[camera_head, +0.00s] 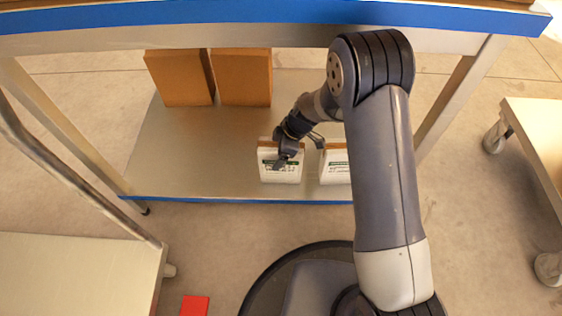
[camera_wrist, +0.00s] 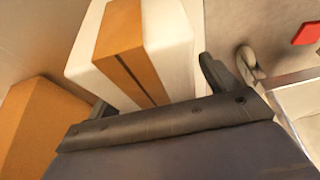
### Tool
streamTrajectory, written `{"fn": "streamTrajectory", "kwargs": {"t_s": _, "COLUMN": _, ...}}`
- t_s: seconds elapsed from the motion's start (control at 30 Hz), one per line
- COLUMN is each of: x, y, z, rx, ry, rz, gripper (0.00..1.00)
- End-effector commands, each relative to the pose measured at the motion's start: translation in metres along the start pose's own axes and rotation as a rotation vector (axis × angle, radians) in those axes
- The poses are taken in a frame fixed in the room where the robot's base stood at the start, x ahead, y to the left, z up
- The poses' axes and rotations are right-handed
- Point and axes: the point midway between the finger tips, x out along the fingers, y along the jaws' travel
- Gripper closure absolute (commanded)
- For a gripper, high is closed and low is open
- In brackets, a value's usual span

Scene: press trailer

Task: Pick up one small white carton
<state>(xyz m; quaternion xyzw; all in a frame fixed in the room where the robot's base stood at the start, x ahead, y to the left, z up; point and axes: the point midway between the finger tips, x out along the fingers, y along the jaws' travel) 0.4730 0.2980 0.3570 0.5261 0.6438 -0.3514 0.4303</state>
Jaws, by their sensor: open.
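A small white carton (camera_head: 280,174) with a brown top and a dark green label stands at the front of the lower shelf (camera_head: 195,150). A second white carton (camera_head: 335,170) stands to its right, partly hidden behind my arm. My gripper (camera_head: 285,155) is at the first carton, overlapping its upper part. In the wrist view, a white carton (camera_wrist: 88,62) with an orange-brown band lies ahead, between the two spread fingers of my gripper (camera_wrist: 155,88). The fingers are open. I cannot tell whether they touch the carton.
Two brown boxes (camera_head: 242,77) stand at the back of the shelf. A blue-edged tabletop (camera_head: 200,14) hangs above. Another cart (camera_head: 540,140) is at the right, and a pale platform (camera_head: 75,275) at the lower left. A red object (camera_head: 195,305) lies near my base.

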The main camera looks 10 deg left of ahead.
Motion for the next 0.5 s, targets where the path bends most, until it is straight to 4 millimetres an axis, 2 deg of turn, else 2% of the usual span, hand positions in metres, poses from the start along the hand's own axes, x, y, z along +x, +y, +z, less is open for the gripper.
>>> {"fn": "streamTrajectory", "kwargs": {"t_s": 0.2, "x": -0.0002, "y": -0.0001, "z": 0.0000, "rx": 0.000, "ry": 0.000, "rz": 0.000, "gripper": 0.20}}
{"fn": "streamTrajectory", "kwargs": {"t_s": 0.5, "x": 0.0000, "y": -0.0001, "z": 0.0000, "rx": 0.000, "ry": 0.000, "rz": 0.000, "gripper": 0.44}}
